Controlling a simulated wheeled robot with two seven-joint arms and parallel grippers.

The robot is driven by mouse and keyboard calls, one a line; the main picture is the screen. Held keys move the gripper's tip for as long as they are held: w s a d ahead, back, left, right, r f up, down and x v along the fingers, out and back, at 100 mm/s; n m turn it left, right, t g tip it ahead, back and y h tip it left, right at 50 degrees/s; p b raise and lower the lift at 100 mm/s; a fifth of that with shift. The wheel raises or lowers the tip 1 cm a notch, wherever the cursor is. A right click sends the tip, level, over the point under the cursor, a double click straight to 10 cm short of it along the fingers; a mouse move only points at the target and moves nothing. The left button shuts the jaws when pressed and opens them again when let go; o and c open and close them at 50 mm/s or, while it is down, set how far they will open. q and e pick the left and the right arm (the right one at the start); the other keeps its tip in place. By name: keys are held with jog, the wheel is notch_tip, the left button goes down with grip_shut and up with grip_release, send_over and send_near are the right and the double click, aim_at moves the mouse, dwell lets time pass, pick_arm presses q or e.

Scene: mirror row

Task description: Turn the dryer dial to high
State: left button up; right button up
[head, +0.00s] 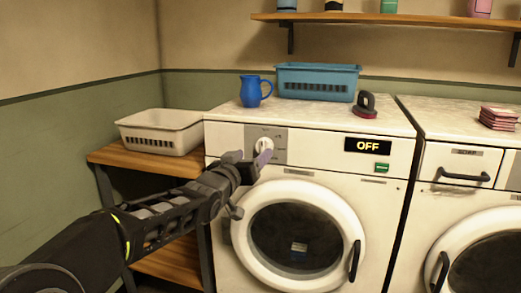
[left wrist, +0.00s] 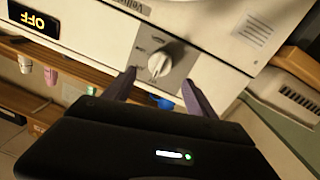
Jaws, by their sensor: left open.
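The dryer (head: 330,150) is the white front-loading machine in the middle of the head view, its display (head: 368,145) reading OFF. Its white dial (head: 265,144) sits on a grey plate at the upper left of its front. The dial (left wrist: 165,62) is clear in the left wrist view; its marks are too small to read. My left gripper (head: 248,158) is open in front of the panel, just below the dial in the head view. In the left wrist view its two purple fingers (left wrist: 160,92) point toward the dial, one toward each side, apparently short of it. My right gripper is not in view.
On the dryer stand a blue jug (head: 250,91), a blue basket (head: 318,82) and a dark, red-based object (head: 366,105). A green button (head: 381,167) is under the display. A cream basket (head: 160,131) is on the wooden shelf at left. A second machine (head: 460,200) adjoins at right.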

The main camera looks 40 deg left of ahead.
aim_at(261, 148)
pick_arm(q)
jog(key=x, duration=0.6)
jog(key=shift+w, duration=0.25)
jog(key=c, duration=1.4)
